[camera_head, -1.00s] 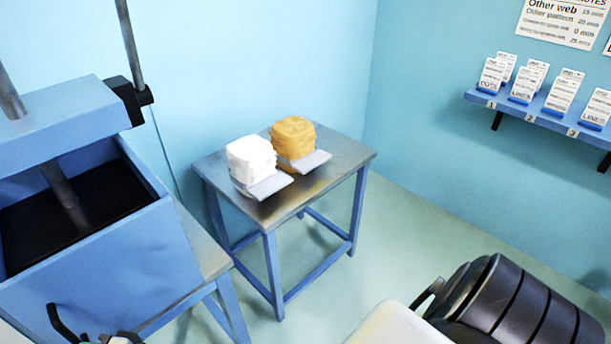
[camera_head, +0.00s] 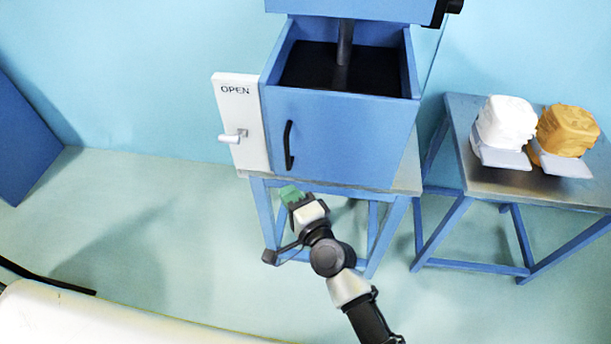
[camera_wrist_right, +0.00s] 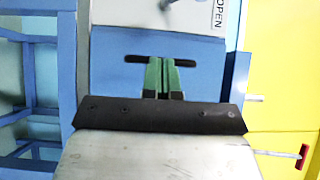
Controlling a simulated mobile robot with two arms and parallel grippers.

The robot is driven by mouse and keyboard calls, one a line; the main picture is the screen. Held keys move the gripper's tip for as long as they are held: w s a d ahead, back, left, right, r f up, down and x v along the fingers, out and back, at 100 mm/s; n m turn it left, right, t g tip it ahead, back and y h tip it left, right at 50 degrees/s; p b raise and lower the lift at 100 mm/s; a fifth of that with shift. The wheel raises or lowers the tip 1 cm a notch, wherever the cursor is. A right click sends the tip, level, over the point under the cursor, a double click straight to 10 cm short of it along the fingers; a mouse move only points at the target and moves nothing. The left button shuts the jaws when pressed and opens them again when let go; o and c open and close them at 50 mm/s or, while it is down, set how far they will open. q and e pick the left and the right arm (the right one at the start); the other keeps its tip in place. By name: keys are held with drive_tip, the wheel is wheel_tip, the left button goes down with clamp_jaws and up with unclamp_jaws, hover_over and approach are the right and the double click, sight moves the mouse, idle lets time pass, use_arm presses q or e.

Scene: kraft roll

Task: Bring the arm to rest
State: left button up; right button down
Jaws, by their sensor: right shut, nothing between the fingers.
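My right gripper (camera_head: 290,193) is in front of the lower edge of the blue press box (camera_head: 330,130), below its black door handle (camera_head: 289,145) in the head view. In the right wrist view its green fingers (camera_wrist_right: 164,76) are together with nothing between them. They cover the middle of the black handle (camera_wrist_right: 134,59) there, and I cannot tell the exact gap to it. My right arm (camera_head: 345,285) reaches forward from the lower right. My left gripper is not in view.
A white panel (camera_head: 240,115) marked OPEN with a lever is left of the door. A metal-topped table (camera_head: 480,185) at right bears a white stack (camera_head: 506,122) and an orange-brown stack (camera_head: 567,130). The floor (camera_head: 150,215) at left is clear.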

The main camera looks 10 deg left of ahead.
drive_tip(key=s+a, duration=0.2)
drive_tip(key=s, duration=0.4)
drive_tip(key=s+d+f+n+g+h, duration=0.25)
drive_tip(key=d+f, duration=0.25)
drive_tip(key=f, duration=0.6)
drive_tip(key=s+d+f+n+g+h, duration=0.2)
drive_tip(key=s+d+f, duration=0.25)
drive_tip(key=f, duration=0.55)
drive_tip(key=s+d+f+n+g+h, duration=0.2)
drive_tip(key=d+f, duration=0.4)
drive_tip(key=f, duration=0.5)
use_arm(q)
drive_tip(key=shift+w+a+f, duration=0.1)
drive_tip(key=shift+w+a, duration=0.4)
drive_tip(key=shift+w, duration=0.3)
use_arm(e)
drive_tip(key=s+d+f+n+g+h, duration=0.2)
drive_tip(key=s+d+f+n+g, duration=0.1)
drive_tip(key=s+d+f, duration=0.4)
drive_tip(key=s+d+f+n+g+h, duration=0.3)
drive_tip(key=s+d+f, duration=0.4)
drive_tip(key=s+d, duration=0.6)
drive_tip(key=s, duration=0.3)
drive_tip(key=shift+f, duration=0.15)
drive_tip(key=shift+a, duration=0.1)
